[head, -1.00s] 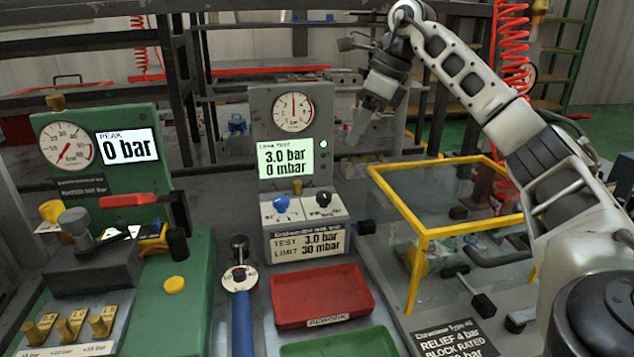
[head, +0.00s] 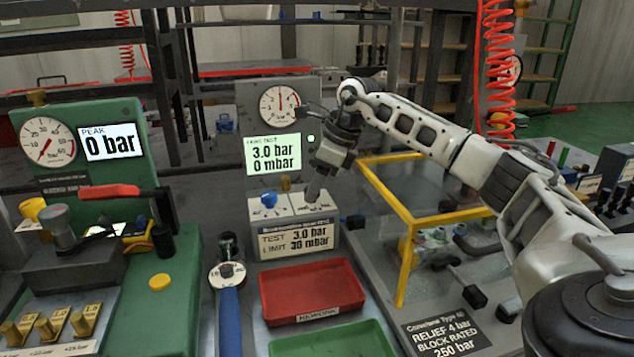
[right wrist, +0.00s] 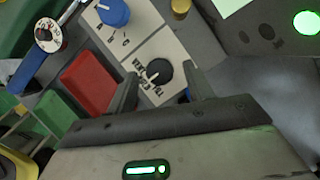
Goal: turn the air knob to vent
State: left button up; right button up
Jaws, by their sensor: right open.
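The black air knob (right wrist: 157,74) sits on a white plate with vent and fill lettering, seen in the right wrist view. Which word it points at I cannot tell. My right gripper (right wrist: 163,92) is open, with the knob showing between its two fingers; I see no clear contact. My left gripper is out of view.
The tester display (head: 273,154) reads 3.0 bar and 0 mbar. A red tray (head: 312,294) and a green tray (head: 335,343) lie in front of the tester. A yellow-framed clear guard (head: 406,245) stands to the right. A green press rig (head: 180,300) is on the left.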

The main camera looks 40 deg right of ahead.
jog(key=c, duration=1)
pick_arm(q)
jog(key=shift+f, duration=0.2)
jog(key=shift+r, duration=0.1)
pick_arm(e)
jog(key=shift+r+m+h+p, duration=0.1)
jog(key=shift+m+h+p, duration=0.2)
jog(key=shift+m+p, duration=0.5)
jog(key=m, duration=0.1)
jog(key=m+h, duration=0.1)
jog(key=shift+a+m+t, duration=0.2)
jog(key=shift+m+t, duration=0.1)
jog(key=shift+m, duration=0.1)
jog(key=m+h+p, duration=0.1)
jog(key=m, duration=0.2)
jog(key=shift+a, duration=0.1)
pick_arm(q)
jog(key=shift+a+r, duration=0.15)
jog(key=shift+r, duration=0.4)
pick_arm(e)
jog(key=shift+m+h, duration=0.4)
jog(key=shift+m, duration=0.3)
